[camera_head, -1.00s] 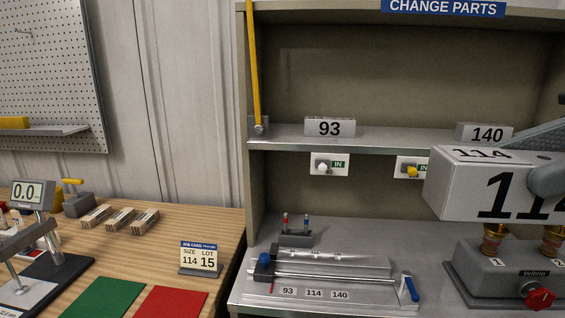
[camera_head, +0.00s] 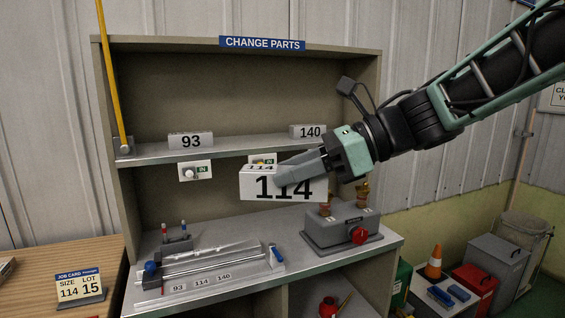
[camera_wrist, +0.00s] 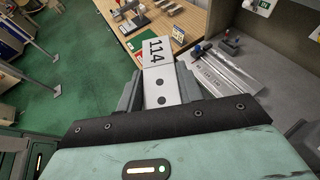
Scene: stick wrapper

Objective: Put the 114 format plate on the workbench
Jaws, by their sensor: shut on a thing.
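The 114 format plate (camera_head: 258,184) is a light grey block with black "114" on its front and top. My gripper (camera_head: 303,168) is shut on it and holds it in the air in front of the change parts cabinet, below the shelf. In the wrist view the plate (camera_wrist: 158,72) sits between the two fingers of my gripper (camera_wrist: 158,92), its "114" end pointing away from me. The wooden workbench (camera_head: 58,246) is at the lower left in the head view, and its top (camera_wrist: 118,22) shows at the upper middle of the wrist view.
Blocks 93 (camera_head: 190,140) and 140 (camera_head: 307,131) stand on the cabinet shelf (camera_head: 250,149). On the cabinet's lower surface are a rail fixture (camera_head: 215,265) and a grey box with a red knob (camera_head: 342,228). A job card (camera_head: 80,287) reading size 114, lot 15 stands on the workbench.

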